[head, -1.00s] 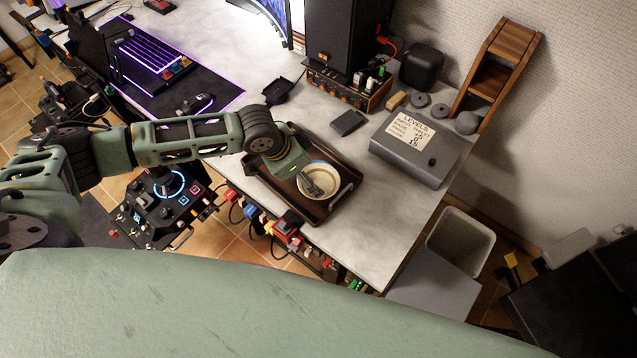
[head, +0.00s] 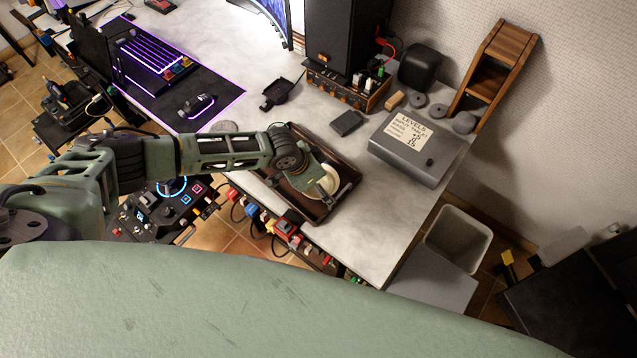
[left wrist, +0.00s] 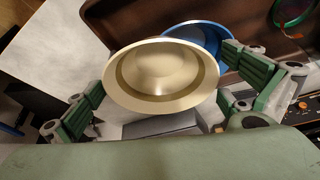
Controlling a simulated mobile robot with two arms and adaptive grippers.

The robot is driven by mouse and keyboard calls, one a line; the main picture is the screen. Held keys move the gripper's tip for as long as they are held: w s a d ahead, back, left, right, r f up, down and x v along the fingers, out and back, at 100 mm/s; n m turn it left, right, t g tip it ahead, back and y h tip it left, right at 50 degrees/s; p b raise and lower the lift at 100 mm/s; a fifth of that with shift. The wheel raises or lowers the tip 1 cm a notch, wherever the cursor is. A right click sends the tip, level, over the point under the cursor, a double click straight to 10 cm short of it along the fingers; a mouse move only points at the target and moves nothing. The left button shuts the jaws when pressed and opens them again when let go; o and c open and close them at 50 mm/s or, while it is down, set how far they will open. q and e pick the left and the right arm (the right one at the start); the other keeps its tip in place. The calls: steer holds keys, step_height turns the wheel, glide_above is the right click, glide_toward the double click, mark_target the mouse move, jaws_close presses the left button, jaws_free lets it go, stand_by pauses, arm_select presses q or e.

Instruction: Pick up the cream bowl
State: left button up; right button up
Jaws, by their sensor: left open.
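The cream bowl (head: 322,184) is over the dark brown tray (head: 345,163) near the desk's front edge, partly covered by my left gripper (head: 330,192). In the left wrist view the cream bowl (left wrist: 162,75) faces the camera between the spread fingers of my left gripper (left wrist: 163,72). The gripper is open, with one finger on each side of the bowl; I cannot tell whether either touches it. A blue bowl (left wrist: 208,37) shows partly behind the cream bowl; I cannot tell whether they are nested. My right gripper is not in view.
A grey box with a label (head: 420,150) and a small dark block (head: 346,123) stand right of the tray. A speaker (head: 345,40) stands behind. Coloured plugs (head: 287,226) line the desk's front edge.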

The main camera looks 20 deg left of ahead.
arm_select(q)
steer(key=shift+c, duration=0.5)
steer(key=c, duration=1.1)
steer(key=shift+r, duration=0.15)
